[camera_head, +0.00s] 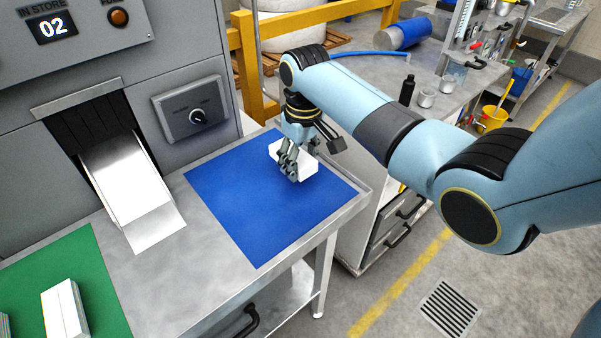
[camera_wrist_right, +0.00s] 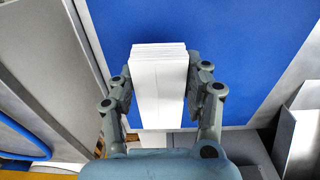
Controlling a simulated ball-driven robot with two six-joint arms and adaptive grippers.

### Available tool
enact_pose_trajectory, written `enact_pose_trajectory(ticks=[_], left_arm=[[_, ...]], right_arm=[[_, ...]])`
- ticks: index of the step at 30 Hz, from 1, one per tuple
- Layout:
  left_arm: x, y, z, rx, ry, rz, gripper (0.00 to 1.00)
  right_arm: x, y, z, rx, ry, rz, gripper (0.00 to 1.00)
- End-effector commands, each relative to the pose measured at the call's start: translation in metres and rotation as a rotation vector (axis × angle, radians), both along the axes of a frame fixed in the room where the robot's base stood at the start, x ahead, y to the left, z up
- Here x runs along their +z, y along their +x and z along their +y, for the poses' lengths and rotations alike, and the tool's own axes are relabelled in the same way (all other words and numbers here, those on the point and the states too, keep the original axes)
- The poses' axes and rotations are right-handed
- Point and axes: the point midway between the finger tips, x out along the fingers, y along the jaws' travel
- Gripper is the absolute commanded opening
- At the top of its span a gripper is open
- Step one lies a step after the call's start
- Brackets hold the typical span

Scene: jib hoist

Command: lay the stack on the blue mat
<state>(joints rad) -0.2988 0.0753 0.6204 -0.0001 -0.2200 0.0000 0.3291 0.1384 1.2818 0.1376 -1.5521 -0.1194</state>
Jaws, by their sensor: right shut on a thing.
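A white stack (camera_head: 306,167) is between the fingers of my right gripper (camera_head: 289,160) over the far part of the blue mat (camera_head: 252,212). In the right wrist view the stack (camera_wrist_right: 158,85) looks like several white layers, with a finger of my right gripper (camera_wrist_right: 160,98) closed on each side. The blue mat (camera_wrist_right: 240,50) lies behind it. I cannot tell whether the stack touches the mat. My left gripper is not in view.
A green mat (camera_head: 104,278) with another white stack (camera_head: 64,310) is at the lower left. A grey machine with a white chute (camera_head: 125,180) and a knob panel (camera_head: 193,109) stands behind the table. The near part of the blue mat is clear.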

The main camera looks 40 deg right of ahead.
Motion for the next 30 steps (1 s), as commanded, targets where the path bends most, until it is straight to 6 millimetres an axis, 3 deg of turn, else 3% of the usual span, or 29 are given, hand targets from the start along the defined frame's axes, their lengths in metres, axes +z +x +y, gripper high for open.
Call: enact_pose_trajectory(ticks=[7,27,28,30], left_arm=[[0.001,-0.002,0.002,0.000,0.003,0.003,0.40],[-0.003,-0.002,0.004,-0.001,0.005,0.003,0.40],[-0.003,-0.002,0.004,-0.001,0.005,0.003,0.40],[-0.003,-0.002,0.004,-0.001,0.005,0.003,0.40]], right_arm=[[-0.034,-0.001,0.000,0.001,0.000,0.003,0.15],[-0.051,-0.002,0.000,0.000,0.000,0.003,0.15],[-0.052,-0.003,0.000,0.000,0.000,0.004,0.50],[-0.052,-0.004,0.000,0.000,0.000,0.006,0.59]])
